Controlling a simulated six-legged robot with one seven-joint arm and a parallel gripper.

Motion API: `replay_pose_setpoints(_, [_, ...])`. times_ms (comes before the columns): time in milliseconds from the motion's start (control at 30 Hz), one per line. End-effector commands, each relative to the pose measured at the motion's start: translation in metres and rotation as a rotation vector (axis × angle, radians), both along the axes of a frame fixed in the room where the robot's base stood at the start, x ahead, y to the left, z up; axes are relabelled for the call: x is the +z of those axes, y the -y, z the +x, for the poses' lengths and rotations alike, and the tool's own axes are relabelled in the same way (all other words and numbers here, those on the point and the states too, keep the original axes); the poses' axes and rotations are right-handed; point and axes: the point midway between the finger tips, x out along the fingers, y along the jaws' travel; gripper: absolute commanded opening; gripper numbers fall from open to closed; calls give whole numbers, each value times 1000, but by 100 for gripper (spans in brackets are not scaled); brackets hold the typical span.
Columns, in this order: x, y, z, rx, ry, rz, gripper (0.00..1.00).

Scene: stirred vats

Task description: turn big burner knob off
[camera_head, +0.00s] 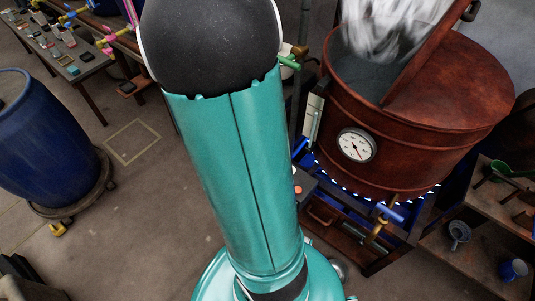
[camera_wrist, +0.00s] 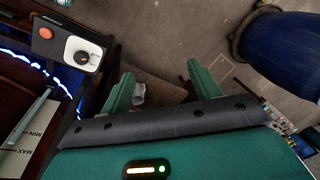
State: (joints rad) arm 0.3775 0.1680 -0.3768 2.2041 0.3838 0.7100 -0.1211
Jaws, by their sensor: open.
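The burner control box (camera_wrist: 48,40) is dark, with an orange button and a white dial plate at the upper left of the wrist view. The black burner knob (camera_wrist: 82,57) sits on that white plate. In the head view the box's orange button (camera_head: 298,189) shows beside my teal arm, which hides the knob. My gripper (camera_wrist: 160,72) is open and empty, its two teal fingers apart. The knob lies to the left of the fingers in the wrist view, not touching them. A blue-white burner glow (camera_head: 335,184) shows beneath the copper vat (camera_head: 430,105). My gripper is not visible in the head view.
A dial gauge (camera_head: 356,145) and a blue-handled tap (camera_head: 390,212) jut from the vat. A blue barrel (camera_head: 40,140) stands at left on a wheeled base. A shelf (camera_head: 470,265) with a blue mug (camera_head: 513,270) is at right. Floor between barrel and vat is mostly clear.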

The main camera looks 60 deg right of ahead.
Motion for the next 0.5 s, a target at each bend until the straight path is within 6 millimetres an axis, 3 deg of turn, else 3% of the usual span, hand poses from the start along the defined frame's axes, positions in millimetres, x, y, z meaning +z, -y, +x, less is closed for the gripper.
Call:
replay_pose_setpoints(100, [-45, 50, -28, -146, -68, 9, 62])
replay_pose_setpoints(300, [-112, 121, -91, -358, -174, -3, 62])
replay_pose_setpoints(500, [-148, 157, -137, -473, -240, -23, 62])
